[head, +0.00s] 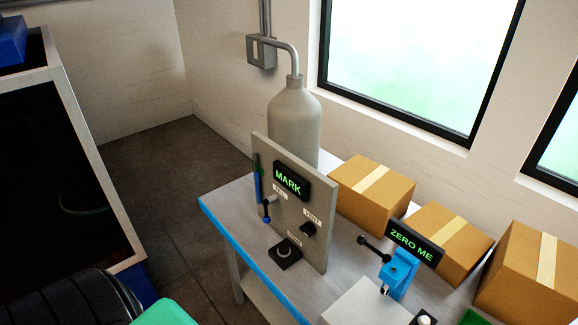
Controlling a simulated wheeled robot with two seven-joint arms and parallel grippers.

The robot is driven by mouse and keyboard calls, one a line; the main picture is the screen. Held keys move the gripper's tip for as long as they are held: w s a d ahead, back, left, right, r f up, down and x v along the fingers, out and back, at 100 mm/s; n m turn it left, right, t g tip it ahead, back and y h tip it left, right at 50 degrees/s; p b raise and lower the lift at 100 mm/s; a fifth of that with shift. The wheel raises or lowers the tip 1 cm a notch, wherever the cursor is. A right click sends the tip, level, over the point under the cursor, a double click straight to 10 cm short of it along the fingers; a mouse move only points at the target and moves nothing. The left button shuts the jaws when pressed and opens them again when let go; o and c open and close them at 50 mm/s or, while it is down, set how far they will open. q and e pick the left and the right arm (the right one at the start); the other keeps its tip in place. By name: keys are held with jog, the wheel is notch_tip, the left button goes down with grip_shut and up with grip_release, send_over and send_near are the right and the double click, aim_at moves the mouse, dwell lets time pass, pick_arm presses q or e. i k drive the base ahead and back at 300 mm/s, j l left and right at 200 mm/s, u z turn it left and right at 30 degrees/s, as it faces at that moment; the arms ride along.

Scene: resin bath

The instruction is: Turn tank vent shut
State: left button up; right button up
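A grey tank (294,122) with a pipe from its top stands at the back of the table, behind an upright grey panel (318,185). A black vent knob (308,230) sits on the panel's right side, below a small white label that seems to read VENT (312,217). Whether the knob is turned open or shut is too small to tell. A dark screen reading MARK (288,181) is above it. A lever with a blue end (266,211) is on the panel's left side. Neither of my grippers is in view.
The table (232,207) has a blue front edge. Cardboard boxes (372,187) line its back right. A blue stand (398,275) and a ZERO ME screen (411,245) are right of the panel. A black block with a round top (285,253) sits before the panel.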

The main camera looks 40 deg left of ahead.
aim_at(308, 229)
jog(key=u, duration=1.15)
